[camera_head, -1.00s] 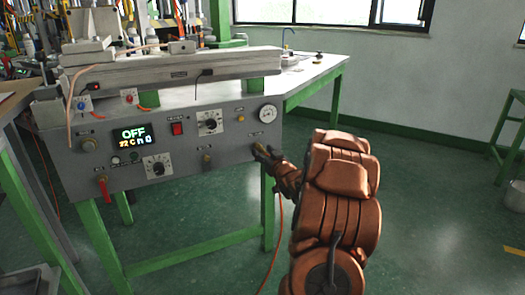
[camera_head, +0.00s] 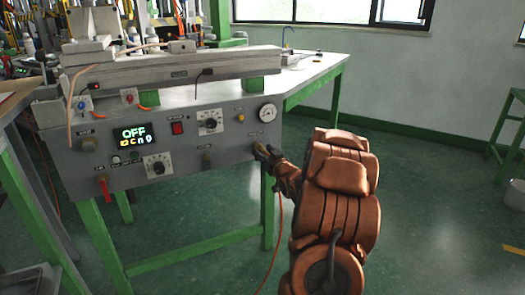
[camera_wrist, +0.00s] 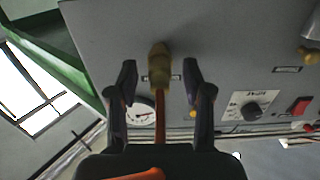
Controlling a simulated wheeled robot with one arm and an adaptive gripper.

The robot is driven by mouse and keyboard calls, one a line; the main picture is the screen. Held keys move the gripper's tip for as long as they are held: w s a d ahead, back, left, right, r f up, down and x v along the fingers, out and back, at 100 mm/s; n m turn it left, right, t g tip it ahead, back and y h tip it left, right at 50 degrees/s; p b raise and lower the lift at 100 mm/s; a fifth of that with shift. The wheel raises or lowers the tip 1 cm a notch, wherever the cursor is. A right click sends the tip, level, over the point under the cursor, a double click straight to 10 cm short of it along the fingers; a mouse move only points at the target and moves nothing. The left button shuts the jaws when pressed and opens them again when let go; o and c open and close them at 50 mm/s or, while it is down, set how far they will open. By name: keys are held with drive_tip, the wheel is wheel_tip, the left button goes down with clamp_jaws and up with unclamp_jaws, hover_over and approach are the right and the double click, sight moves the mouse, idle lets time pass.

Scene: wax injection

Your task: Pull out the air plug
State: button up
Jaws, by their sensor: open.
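The air plug (camera_wrist: 160,66) is a brass-coloured fitting on the grey machine panel (camera_wrist: 225,45), with an orange hose (camera_wrist: 159,122) running from it towards my wrist in the wrist view. My gripper (camera_wrist: 159,76) is open, with one dark finger on each side of the plug and a visible gap on both sides. In the head view my gripper (camera_head: 268,155) is at the right end of the panel, below the pressure gauge (camera_head: 267,113). There the plug is largely hidden by the fingers, and the hose (camera_head: 279,225) hangs down below.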

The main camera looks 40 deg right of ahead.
sight(265, 153)
idle(0.8)
clamp_jaws()
drive_tip(key=shift+s, duration=0.15)
idle(0.5)
drive_tip(key=shift+p+v, duration=0.35)
drive_tip(key=shift+v, duration=2.5)
